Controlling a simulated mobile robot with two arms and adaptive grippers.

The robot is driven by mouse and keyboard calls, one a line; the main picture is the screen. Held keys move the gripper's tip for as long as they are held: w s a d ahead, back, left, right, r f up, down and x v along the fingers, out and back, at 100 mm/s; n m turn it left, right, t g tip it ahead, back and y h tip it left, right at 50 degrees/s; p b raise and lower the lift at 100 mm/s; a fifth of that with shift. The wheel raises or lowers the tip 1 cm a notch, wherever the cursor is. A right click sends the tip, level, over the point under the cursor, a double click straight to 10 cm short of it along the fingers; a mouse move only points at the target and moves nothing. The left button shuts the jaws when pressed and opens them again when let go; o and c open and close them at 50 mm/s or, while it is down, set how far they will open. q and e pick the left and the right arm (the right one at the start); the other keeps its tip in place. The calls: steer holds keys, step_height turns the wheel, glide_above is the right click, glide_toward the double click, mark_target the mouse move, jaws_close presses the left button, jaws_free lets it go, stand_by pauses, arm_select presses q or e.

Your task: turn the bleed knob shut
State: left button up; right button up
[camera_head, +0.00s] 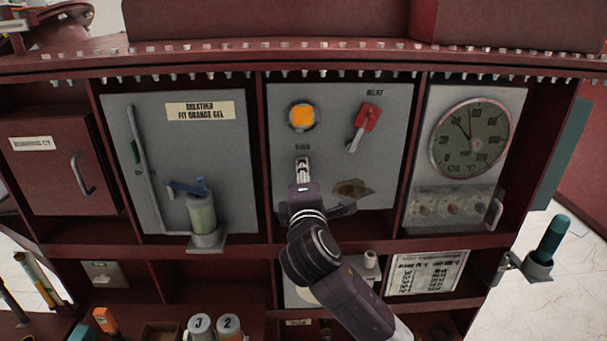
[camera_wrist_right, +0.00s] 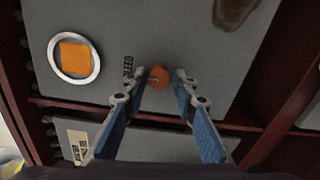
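The bleed knob (camera_wrist_right: 159,77) is a small round orange knob on the grey panel, next to a BLEED label (camera_wrist_right: 128,66) in the right wrist view. My right gripper (camera_wrist_right: 161,82) is open, with its blue-padded fingers on either side of the knob; they do not look closed on it, though the left fingertip is very near its edge. In the head view my right gripper (camera_head: 303,164) reaches up to the middle panel just below the BLEED label (camera_head: 302,147) and hides the knob. My left gripper is not in view.
Above the knob is a round orange window (camera_head: 301,116). A red RELIEF lever (camera_head: 364,125) is at upper right, and a brown stain (camera_head: 352,188) at lower right. The breather panel (camera_head: 160,130) is left; the oil gauge (camera_head: 470,138) is right. Dark red frame posts border the panel.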

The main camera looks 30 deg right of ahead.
steer(key=shift+o, duration=1.2)
steer(key=v, duration=0.7)
steer(key=shift+s+a, duration=0.15)
steer(key=shift+s, duration=0.1)
